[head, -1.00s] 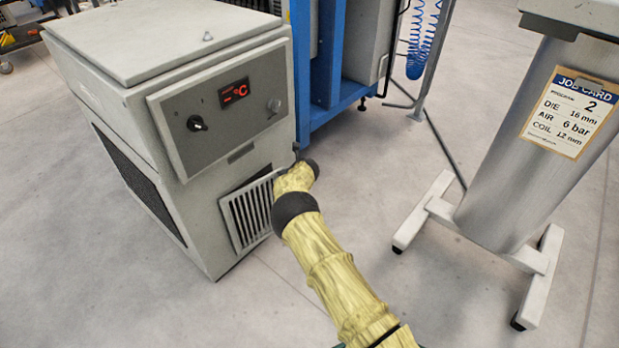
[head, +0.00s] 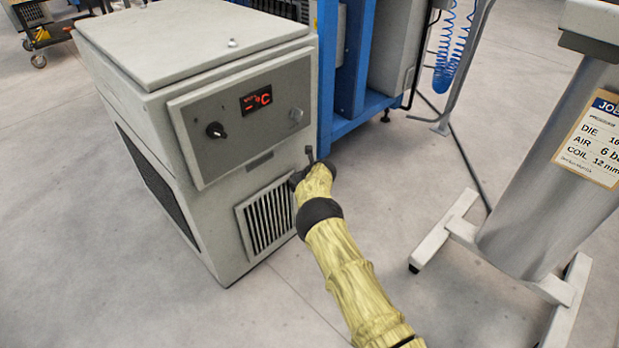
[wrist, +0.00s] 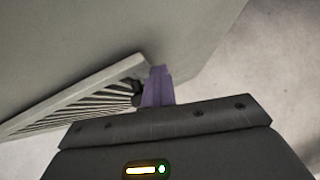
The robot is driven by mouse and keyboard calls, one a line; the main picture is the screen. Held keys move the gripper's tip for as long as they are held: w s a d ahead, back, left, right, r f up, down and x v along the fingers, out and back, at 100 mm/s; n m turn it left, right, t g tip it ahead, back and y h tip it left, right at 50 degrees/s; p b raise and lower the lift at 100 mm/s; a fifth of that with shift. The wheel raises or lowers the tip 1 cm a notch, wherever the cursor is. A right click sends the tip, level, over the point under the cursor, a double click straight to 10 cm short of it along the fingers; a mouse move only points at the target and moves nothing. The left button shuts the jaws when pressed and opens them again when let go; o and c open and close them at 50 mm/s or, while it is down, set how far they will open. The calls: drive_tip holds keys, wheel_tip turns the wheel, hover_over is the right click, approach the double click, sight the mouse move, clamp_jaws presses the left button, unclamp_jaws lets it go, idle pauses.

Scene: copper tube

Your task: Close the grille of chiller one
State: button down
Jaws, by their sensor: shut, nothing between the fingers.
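The chiller (head: 225,185) is a grey cabinet with a red display, a black knob and a flat lid. Its slatted grille (head: 264,220) is low on the front and looks flush or nearly flush there. The grille also shows in the wrist view (wrist: 75,98), edge-on, with a dark part at its right end. My gripper (wrist: 158,84) has purple fingers, shut and empty, beside that end close to the panel. I cannot tell whether they touch it. In the head view my yellow-sleeved arm reaches the grille's right edge and hides the fingertips and that edge.
A blue frame (head: 345,85) stands close behind the chiller on the right. A metal pedestal (head: 545,175) with a job card (head: 598,130) and white feet (head: 447,228) stands to the right of my arm. The floor (head: 170,290) in front of the chiller is clear.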

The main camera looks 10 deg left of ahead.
drive_tip(key=s+d+r+p, duration=0.6)
drive_tip(key=d+r+p, duration=0.1)
drive_tip(key=d, duration=0.1)
drive_tip(key=shift+s+d, duration=0.25)
drive_tip(key=shift+s, duration=0.1)
idle(0.4)
